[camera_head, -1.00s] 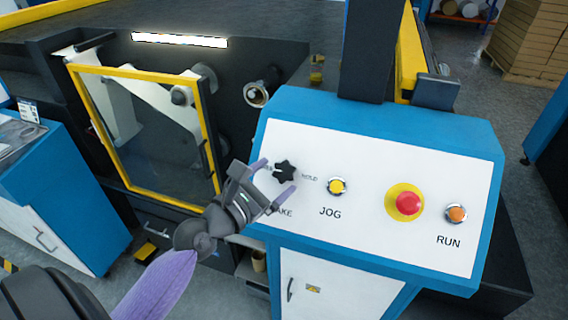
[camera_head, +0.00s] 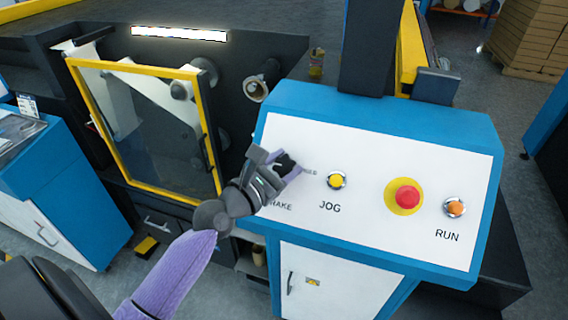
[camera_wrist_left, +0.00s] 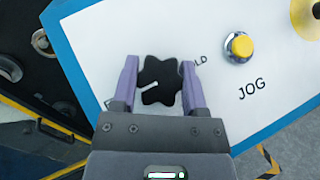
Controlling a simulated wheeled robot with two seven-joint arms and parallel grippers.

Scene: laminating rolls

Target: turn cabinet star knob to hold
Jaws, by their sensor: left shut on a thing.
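The black star knob (camera_head: 285,160) sits on the left part of the white panel face, above the partly covered BRAKE label. My left gripper (camera_head: 287,165) is at the knob, with its purple fingers on either side and shut on it. In the left wrist view the knob (camera_wrist_left: 160,80) lies between the fingertips (camera_wrist_left: 159,72). My right gripper is not in view.
The blue-framed panel (camera_head: 380,112) also carries a yellow JOG button (camera_head: 337,180), a red emergency button (camera_head: 407,197) and an orange RUN button (camera_head: 455,208). A yellow-framed guard door (camera_head: 213,145) is left of the panel. A white cabinet door (camera_head: 335,285) is below.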

